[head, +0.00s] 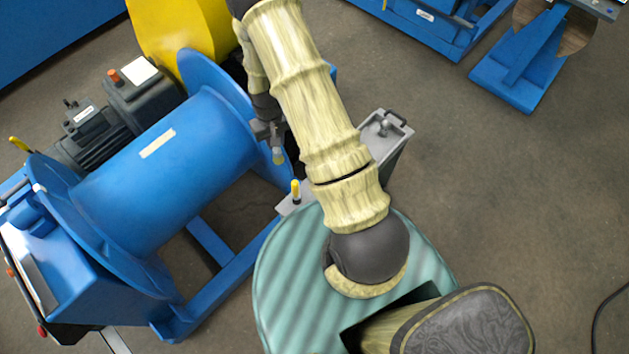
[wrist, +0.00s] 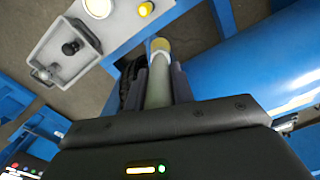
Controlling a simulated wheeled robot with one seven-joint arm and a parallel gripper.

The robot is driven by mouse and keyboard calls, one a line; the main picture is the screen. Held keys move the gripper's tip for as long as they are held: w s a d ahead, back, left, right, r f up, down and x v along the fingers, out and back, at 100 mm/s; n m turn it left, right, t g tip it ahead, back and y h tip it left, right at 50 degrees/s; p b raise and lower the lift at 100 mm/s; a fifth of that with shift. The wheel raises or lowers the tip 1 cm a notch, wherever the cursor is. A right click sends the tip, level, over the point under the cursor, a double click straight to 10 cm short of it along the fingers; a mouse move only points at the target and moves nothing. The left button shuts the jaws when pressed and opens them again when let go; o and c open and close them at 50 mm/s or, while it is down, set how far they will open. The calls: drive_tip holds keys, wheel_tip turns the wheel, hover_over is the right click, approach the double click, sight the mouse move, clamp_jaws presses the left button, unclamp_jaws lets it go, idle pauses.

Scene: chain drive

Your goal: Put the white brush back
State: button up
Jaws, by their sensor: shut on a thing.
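My gripper (wrist: 158,88) is shut on the white brush (wrist: 157,92), a pale rod with a yellowish end, which lies between the two dark fingers in the wrist view. In the head view my gripper (head: 268,132) is beside the right flange of the blue drum, with a small pale end of the brush (head: 278,155) showing below it.
The blue drum (head: 170,155) and its frame fill the left. My arm covers part of the middle. Open floor (head: 500,200) lies to the right.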

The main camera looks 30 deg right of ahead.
drive_tip(key=shift+d+f+b, duration=0.25)
drive_tip(key=shift+f+b, duration=0.2)
drive_tip(key=shift+b, duration=0.05)
drive_tip(key=s+d+f+n+b, duration=0.2)
drive_tip(key=d+f+n+b, duration=0.2)
drive_tip(key=d+f+b, duration=0.8)
drive_tip(key=d+b, duration=0.1)
drive_tip(key=b, duration=0.3)
drive_tip(key=shift+f, duration=0.3)
drive_tip(key=shift+f, duration=3)
